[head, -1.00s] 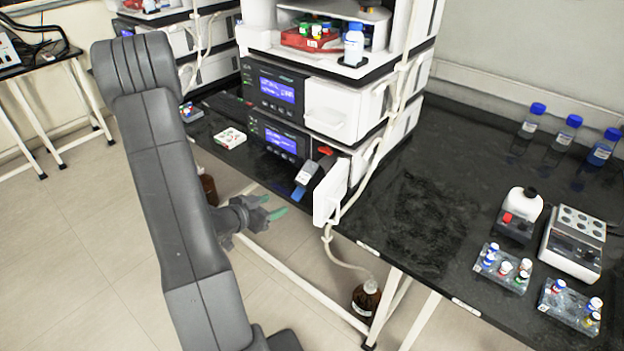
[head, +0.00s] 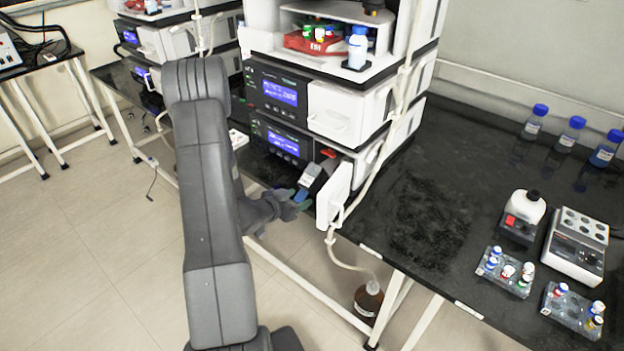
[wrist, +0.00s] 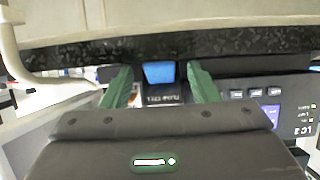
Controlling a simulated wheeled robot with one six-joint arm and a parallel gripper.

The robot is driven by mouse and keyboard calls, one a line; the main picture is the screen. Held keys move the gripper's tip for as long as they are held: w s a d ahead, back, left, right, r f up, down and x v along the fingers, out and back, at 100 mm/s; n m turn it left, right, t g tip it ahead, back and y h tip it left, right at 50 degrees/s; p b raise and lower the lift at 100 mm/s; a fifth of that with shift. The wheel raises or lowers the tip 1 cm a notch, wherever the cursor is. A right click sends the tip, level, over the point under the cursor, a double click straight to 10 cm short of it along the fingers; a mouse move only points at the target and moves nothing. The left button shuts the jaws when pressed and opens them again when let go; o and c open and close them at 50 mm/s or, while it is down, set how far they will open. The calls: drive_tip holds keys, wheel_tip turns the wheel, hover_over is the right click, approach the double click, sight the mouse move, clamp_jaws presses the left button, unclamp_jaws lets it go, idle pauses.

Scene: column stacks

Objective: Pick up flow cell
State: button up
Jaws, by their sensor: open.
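The flow cell (head: 309,180) is a small grey block with a blue lower end, on the front of the lower instrument in the stack. In the wrist view its blue end (wrist: 159,73) and a dark part with a "FLOW CELL" label show between the green fingers. My gripper (head: 294,205) is open, with its fingers close to the blue end in the head view. In the wrist view the gripper (wrist: 159,84) has one finger on either side of the flow cell, with gaps visible. I cannot tell how far the fingertips reach along it.
A white open door panel (head: 334,194) stands just right of the flow cell, with a tube running past it. The black bench (head: 430,210) has its front edge below. A brown bottle (head: 368,300) stands on the floor.

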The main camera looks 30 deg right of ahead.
drive_tip(key=shift+c, duration=0.2)
drive_tip(key=c, duration=1.1)
clamp_jaws()
drive_tip(key=shift+r, duration=0.2)
